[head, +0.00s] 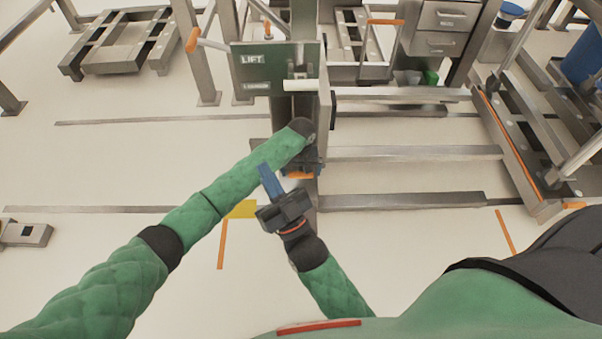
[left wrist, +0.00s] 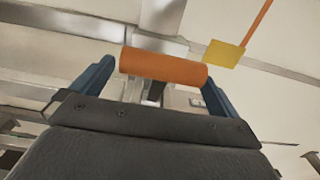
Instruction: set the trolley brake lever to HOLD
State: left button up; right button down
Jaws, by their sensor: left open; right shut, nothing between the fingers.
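An orange cylindrical grip (left wrist: 165,68) lies crosswise between the spread blue fingers of my left gripper (left wrist: 158,84) in the left wrist view. It looks like the end of a lever; no HOLD marking is readable. In the head view, part of an orange grip (head: 300,175) shows just below my left gripper (head: 308,160), at the foot of the post. The left fingers are open, one on each side of the grip, and not closed on it. My right gripper (head: 268,180) is shut and empty, its blue fingers just left of the left gripper.
A green LIFT panel (head: 268,68) with a white bar stands above the left gripper. An orange-tipped crank (head: 193,40) projects at its left. Floor rails (head: 405,200) run to the right. A yellow floor patch (head: 243,209) lies left of my right gripper. The left floor is mostly clear.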

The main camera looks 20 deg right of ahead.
pick_arm(q)
jog(key=shift+f, duration=0.75)
pick_arm(e)
jog(key=shift+s+d+r+t, duration=0.1)
jog(key=shift+s+r+t, duration=0.15)
jog(key=shift+r, duration=0.3)
jog(key=shift+s+d+r+t, duration=0.1)
jog(key=shift+s+r+t, duration=0.1)
jog(key=shift+r, duration=0.35)
jog(key=shift+s+d+r+t, duration=0.1)
jog(key=shift+s+r+t, duration=0.15)
jog(key=shift+r, duration=0.3)
pick_arm(q)
jog(key=shift+c, duration=0.4)
jog(key=c, duration=0.9)
pick_arm(e)
jog(key=shift+w, duration=0.1)
